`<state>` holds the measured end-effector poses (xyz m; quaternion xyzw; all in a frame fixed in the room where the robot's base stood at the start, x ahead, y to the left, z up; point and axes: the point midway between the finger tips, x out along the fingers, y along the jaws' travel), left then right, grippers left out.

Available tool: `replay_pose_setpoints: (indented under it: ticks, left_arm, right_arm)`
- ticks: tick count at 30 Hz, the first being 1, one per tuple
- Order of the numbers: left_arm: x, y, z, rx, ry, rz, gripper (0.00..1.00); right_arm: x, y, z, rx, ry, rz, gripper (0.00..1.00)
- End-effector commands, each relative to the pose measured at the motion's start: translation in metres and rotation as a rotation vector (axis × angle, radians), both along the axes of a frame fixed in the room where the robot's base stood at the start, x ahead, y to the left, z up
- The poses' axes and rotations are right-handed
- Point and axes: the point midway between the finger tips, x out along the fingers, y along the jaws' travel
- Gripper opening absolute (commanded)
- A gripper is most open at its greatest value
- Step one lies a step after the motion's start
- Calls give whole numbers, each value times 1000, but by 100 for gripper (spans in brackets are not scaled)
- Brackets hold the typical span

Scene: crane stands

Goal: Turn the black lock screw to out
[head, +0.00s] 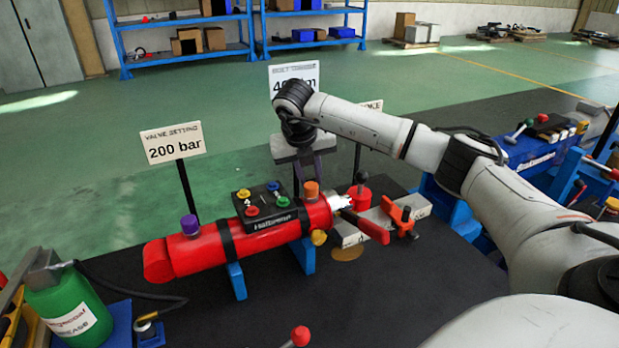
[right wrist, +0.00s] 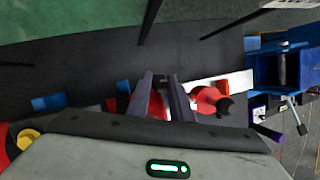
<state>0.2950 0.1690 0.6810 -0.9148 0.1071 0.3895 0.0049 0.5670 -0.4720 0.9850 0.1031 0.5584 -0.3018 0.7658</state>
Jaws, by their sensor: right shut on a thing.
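A red cylinder (head: 200,250) lies on blue supports, with a black block (head: 268,212) carrying coloured knobs strapped on top. My right gripper (head: 311,186) reaches down behind its right end, close to the orange knob (head: 311,190). In the right wrist view its two fingers (right wrist: 161,80) are close together. A small dark piece between the tips appears to be the black lock screw; it is mostly hidden, and its turn position cannot be read. A black-topped red part (head: 360,192) stands just right of the gripper. My left gripper is not in view.
A red clamp (head: 403,218) sits right of the cylinder. A "200 bar" sign (head: 173,143) stands behind it. A green grease bottle (head: 70,310) is at the lower left. The black mat (head: 350,305) in front is mostly clear, with a red-tipped lever (head: 300,336) at the bottom.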

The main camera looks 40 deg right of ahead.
Motion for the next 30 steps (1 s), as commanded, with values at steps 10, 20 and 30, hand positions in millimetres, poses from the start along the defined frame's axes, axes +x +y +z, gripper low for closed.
replay_pose_setpoints:
  ticks: [10, 20, 30]
  left_arm:
    - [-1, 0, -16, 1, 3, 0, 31]
    - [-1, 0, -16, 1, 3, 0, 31]
    - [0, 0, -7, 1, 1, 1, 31]
  right_arm:
    - [-2, -6, -1, 143, -48, 256, 0]
    - [-3, -9, 1, 294, -97, 524, 0]
    - [-1, -12, 2, 450, -149, 801, 0]
